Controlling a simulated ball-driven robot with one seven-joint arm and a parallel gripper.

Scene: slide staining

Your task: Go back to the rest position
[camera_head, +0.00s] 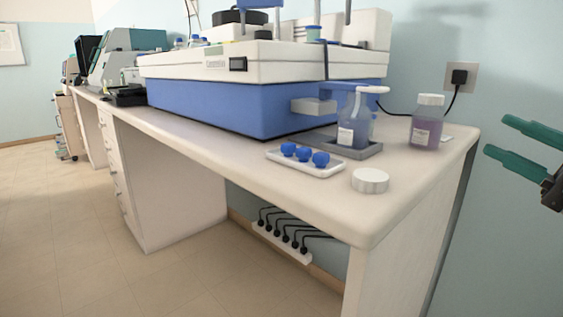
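My gripper (499,136) is at the right edge of the head view, beyond the right end of the bench. Its two green fingers are apart with nothing between them, and they point left. It touches nothing that I can see. Most of my arm is outside the picture.
The white bench (221,150) bears a blue-and-white machine (205,103), a bottle (355,128) in a grey tray (368,152), and a bottle of purple liquid (426,130). A white lid (370,180) and a small white tray (300,164) with three blue caps lie in front.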

